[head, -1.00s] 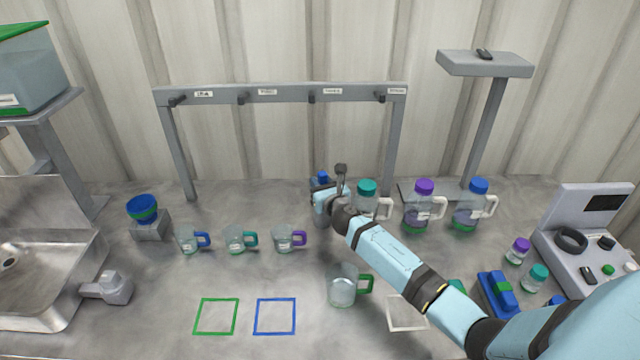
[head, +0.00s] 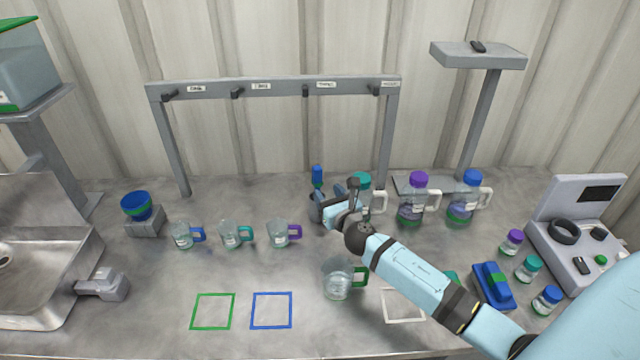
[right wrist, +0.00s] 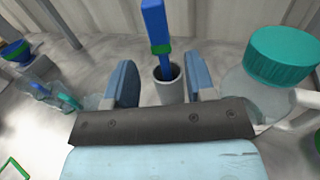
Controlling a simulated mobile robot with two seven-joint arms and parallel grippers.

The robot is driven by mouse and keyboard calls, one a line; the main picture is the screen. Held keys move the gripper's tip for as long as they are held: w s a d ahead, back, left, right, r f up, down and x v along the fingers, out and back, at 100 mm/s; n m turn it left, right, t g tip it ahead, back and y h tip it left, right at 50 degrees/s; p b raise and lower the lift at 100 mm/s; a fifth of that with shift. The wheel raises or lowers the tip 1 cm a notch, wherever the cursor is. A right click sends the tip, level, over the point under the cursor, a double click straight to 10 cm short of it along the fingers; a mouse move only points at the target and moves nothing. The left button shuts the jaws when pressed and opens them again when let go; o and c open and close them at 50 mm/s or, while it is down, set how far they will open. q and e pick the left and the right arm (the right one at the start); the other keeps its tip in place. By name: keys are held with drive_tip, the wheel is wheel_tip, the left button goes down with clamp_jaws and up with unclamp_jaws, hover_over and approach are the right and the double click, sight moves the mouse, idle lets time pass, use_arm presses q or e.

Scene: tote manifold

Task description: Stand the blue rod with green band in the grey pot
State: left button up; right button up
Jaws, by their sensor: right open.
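The blue rod (head: 317,173) with its green band stands in the grey pot (head: 315,208) below the rack, near the bottles. In the right wrist view the rod (right wrist: 154,25) has its lower end inside the mouth of the pot (right wrist: 169,88) and leans slightly. My right gripper (head: 336,196) is open beside the rod and pot, partly covering the pot in the head view. In the right wrist view its two fingers (right wrist: 162,78) are spread with the rod and pot seen between them, and nothing is gripped. My left gripper is not in view.
A teal-capped bottle (head: 361,182) is close right of the gripper; purple-capped (head: 414,208) and blue-capped (head: 465,207) jugs stand further right. Several mugs stand left, and a green-handled mug (head: 338,285) stands in front. The rack bar (head: 275,90) runs above.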

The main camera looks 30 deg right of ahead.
drive_tip(key=shift+s+a, duration=0.15)
drive_tip(key=shift+s, duration=0.65)
drive_tip(key=shift+s+a, duration=0.1)
drive_tip(key=shift+s, duration=0.65)
